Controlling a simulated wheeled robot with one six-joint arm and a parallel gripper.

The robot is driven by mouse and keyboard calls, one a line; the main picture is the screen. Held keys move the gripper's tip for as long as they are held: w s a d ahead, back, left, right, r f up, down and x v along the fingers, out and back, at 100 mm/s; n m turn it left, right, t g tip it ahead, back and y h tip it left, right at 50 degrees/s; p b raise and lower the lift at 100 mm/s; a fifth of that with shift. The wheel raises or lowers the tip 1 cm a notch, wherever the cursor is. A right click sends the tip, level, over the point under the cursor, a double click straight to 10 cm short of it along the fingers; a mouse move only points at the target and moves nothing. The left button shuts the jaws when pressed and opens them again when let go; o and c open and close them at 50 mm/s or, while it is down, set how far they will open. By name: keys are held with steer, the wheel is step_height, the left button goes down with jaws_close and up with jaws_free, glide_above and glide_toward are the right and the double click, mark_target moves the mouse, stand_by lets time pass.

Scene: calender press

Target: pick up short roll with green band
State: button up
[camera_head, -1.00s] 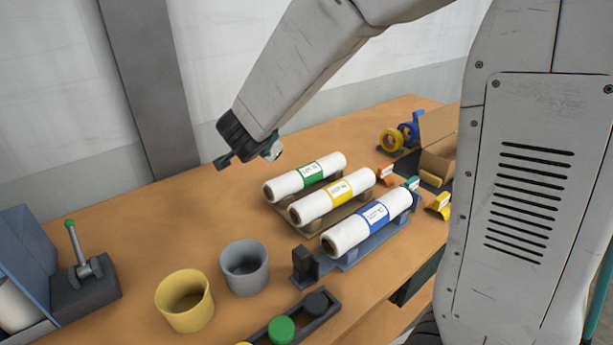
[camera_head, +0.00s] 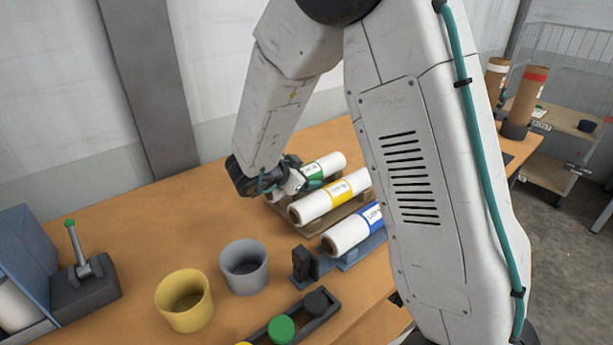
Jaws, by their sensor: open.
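The short white roll with the green band (camera_head: 330,163) lies on a low wooden rack at the back of a row of three rolls. Its left part is hidden behind my gripper (camera_head: 285,180). My gripper is at the roll's left half, close to the green band. Whether it touches the roll cannot be told. Its jaws are open, and the fingertips are partly hidden. A roll with a yellow band (camera_head: 333,195) lies in front of it, and a roll with a blue band (camera_head: 350,233) lies nearest.
A grey cup (camera_head: 243,266) and a yellow cup (camera_head: 185,299) stand front left of the rolls. A lever box (camera_head: 84,290) is at the far left. A black block (camera_head: 304,263) stands by the blue-banded roll. The table's back left is clear. My arm hides the right side.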

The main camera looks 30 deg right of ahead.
steer(key=shift+d+f, duration=0.1)
steer(key=c, duration=1.2)
